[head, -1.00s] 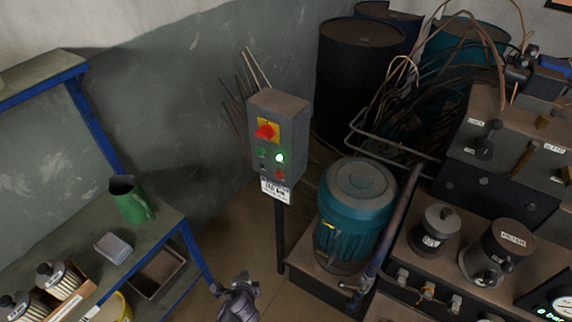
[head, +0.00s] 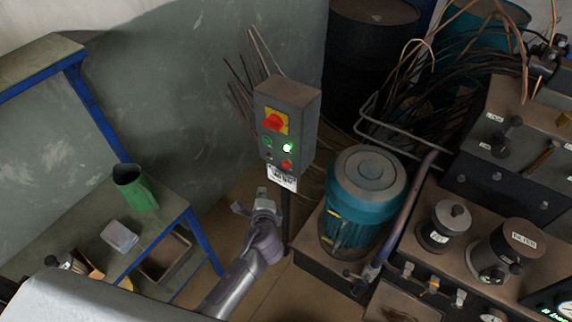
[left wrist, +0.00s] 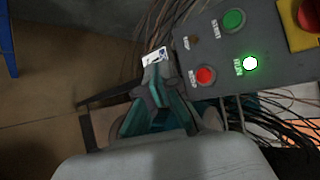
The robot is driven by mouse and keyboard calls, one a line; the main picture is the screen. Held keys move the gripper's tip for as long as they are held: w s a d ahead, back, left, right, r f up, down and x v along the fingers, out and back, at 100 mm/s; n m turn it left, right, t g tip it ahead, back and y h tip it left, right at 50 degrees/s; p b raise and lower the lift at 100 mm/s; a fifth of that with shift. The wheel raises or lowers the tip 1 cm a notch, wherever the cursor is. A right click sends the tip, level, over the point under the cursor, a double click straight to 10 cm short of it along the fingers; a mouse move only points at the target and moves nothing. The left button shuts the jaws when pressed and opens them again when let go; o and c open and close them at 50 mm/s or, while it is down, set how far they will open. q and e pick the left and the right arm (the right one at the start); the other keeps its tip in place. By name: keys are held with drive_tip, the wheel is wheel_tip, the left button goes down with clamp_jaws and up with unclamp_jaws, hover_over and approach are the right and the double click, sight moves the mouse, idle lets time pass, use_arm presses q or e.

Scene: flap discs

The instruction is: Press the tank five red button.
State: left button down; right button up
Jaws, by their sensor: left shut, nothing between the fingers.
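A grey control box (head: 288,110) stands on a dark post. It carries a red push button (head: 287,165) at its lower right, just above a white label. The red button (left wrist: 205,75) shows clearly in the left wrist view. Above it in the head view are a lit green-white lamp (head: 288,147), a green button (head: 266,142) and a red rotary switch (head: 274,122) on a yellow plate. My left gripper (head: 263,193) is shut and empty, below and left of the red button. Its fingertips (left wrist: 155,66) appear beside the red button, apart from it in the picture.
A teal motor (head: 367,190) stands right of the post on a dark base. A bench (head: 160,232) with a green jug (head: 136,188) is at left. Loose cables (head: 420,95) lie behind. A machine with gauges and canisters fills the right side.

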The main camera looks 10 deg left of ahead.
sight(286, 164)
use_arm(q)
drive_tip(key=shift+w, duration=0.15)
drive_tip(key=w+d+b, duration=0.3)
drive_tip(key=w, duration=0.5)
drive_tip(key=shift+b, duration=0.35)
drive_tip(key=shift+w, duration=0.1)
idle(1.0)
drive_tip(key=shift+w+d, duration=0.15)
drive_tip(key=shift+w, duration=0.15)
drive_tip(key=shift+w+d+b, duration=0.15)
drive_tip(key=shift+w+b, duration=0.2)
drive_tip(key=shift+w, duration=0.1)
idle(0.9)
drive_tip(key=shift+s, duration=0.1)
drive_tip(key=shift+s+a+p, duration=0.25)
drive_tip(key=shift+s+p, duration=0.35)
drive_tip(key=shift+s, duration=0.1)
